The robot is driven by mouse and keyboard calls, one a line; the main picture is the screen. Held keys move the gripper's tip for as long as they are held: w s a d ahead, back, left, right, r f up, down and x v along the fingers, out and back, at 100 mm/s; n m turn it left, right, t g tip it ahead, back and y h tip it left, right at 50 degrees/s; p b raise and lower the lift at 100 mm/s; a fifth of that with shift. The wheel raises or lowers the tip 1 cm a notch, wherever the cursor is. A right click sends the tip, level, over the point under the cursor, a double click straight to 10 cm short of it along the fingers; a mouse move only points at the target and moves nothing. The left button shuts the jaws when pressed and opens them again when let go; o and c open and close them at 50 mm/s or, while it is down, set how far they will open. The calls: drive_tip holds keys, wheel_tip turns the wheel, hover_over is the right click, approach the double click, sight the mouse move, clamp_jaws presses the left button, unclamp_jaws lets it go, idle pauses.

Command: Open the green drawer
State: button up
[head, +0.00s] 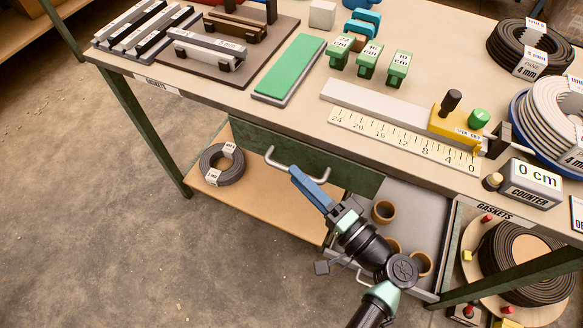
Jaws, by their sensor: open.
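The green drawer (252,143) is under the table's front edge, left of centre, with a dark green front and a pale bar handle (290,170). The drawer front looks flush under the tabletop. My gripper (297,178) has blue fingers and is open, its tips right at the handle. I cannot tell whether the fingers straddle the bar or only touch it. The right part of the drawer front shows behind my arm.
A grey tray or open drawer (408,200) with several brown cups lies right of my gripper. A coil (222,163) rests on the lower shelf (262,208). The worktop above holds a ruler (400,138), a counter box (530,183) and green blocks. The floor at left is clear.

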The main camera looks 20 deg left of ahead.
drive_tip(key=shift+x, duration=1.55)
drive_tip(key=shift+w, duration=0.1)
drive_tip(key=shift+c, duration=0.2)
clamp_jaws()
